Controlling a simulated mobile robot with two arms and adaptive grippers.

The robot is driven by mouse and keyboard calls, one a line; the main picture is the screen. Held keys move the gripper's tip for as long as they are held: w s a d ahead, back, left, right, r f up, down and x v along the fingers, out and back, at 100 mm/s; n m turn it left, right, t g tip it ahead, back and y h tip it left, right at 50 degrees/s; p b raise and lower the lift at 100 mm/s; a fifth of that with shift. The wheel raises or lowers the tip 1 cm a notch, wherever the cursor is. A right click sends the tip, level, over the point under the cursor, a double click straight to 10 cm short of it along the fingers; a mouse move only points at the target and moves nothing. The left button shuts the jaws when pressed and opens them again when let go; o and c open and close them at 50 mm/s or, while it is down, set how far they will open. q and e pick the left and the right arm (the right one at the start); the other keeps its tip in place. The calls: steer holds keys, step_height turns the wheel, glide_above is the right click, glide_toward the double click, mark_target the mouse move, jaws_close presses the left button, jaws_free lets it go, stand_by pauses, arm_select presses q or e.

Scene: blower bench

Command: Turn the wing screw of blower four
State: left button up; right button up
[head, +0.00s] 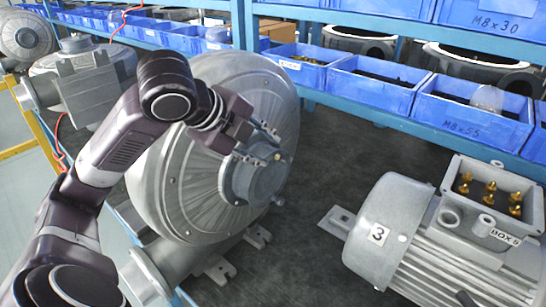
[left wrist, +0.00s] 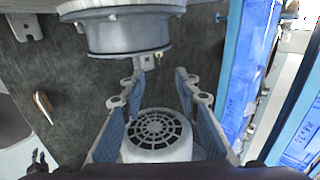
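A large grey blower (head: 170,165) with a round ribbed housing stands on the bench; I see no number on it. A small brass-coloured piece, perhaps the wing screw (head: 277,157), sits on its hub (head: 262,180). In the left wrist view it shows small (left wrist: 158,54) at the hub's lower edge (left wrist: 125,38). My left gripper (head: 270,145) is in front of the hub, its fingers apart with nothing between them; they also show in the left wrist view (left wrist: 158,92). Whether a finger touches the hub I cannot tell. A dark pronged shape (left wrist: 38,160), possibly my right gripper, is at lower left there.
A grey motor (head: 420,245) marked 3, with an open terminal box (head: 490,205) labelled BOX 5, is at the right. A round fan grille (left wrist: 155,130) shows beyond the fingers. Blue bins (head: 375,88) line the rack behind. Dark bench top (head: 300,265) is free between blower and motor.

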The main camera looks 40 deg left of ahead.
mark_target(279, 158)
arm_select(q)
steer(key=x, duration=0.7)
steer(key=shift+a+f+p, duration=0.1)
steer(key=shift+f+p, duration=0.05)
steer(key=shift+p, duration=0.15)
steer(key=shift+c, duration=0.7)
jaws_close()
